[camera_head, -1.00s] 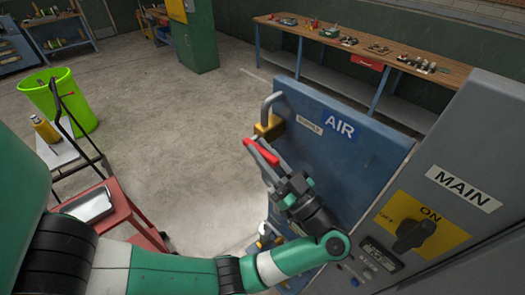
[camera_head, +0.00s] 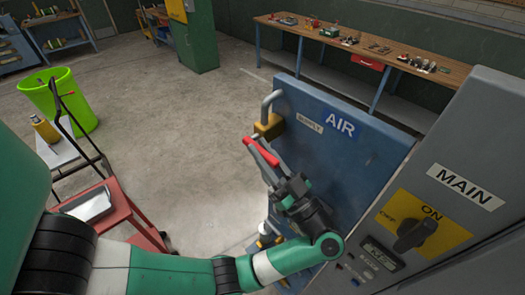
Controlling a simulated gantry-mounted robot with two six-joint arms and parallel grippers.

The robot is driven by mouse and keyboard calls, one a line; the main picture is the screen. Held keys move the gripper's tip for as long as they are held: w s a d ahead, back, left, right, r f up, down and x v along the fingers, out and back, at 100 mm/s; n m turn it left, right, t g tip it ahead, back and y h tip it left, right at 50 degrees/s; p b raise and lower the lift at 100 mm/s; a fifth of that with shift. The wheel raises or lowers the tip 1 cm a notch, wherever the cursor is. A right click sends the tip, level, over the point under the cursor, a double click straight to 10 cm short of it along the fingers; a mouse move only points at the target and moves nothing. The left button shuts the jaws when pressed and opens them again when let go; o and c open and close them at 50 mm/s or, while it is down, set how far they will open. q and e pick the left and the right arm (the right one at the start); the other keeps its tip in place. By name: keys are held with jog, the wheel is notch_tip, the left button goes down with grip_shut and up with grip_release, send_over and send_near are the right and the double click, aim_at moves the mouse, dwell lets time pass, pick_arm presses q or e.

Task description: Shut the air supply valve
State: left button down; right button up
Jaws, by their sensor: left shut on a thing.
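The air supply panel (camera_head: 345,165) is a blue board with a blue AIR label (camera_head: 342,125) and a small SUPPLY tag. At its left edge a grey pipe enters a yellow valve body (camera_head: 269,126). A red lever (camera_head: 262,152) slants just below the valve body; its joint to the valve is not clear. My left gripper (camera_head: 264,160) reaches in from below, its grey fingers shut on the red lever and partly covering it. My right gripper is not in view.
A grey cabinet (camera_head: 472,135) with a MAIN label and a black knob on a yellow plate (camera_head: 422,228) stands close at right. A red cart (camera_head: 118,215) and green bin (camera_head: 68,97) are at left. The middle floor is clear. A workbench (camera_head: 375,52) stands behind.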

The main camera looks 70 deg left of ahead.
pick_arm(q)
jog(key=c, duration=1)
grip_release()
jog(key=shift+c, duration=0.2)
jog(key=b+v, duration=0.5)
jog(key=v, duration=0.6)
jog(key=shift+w+d, duration=0.2)
jog(key=shift+d, duration=0.1)
jog(key=shift+f, duration=0.1)
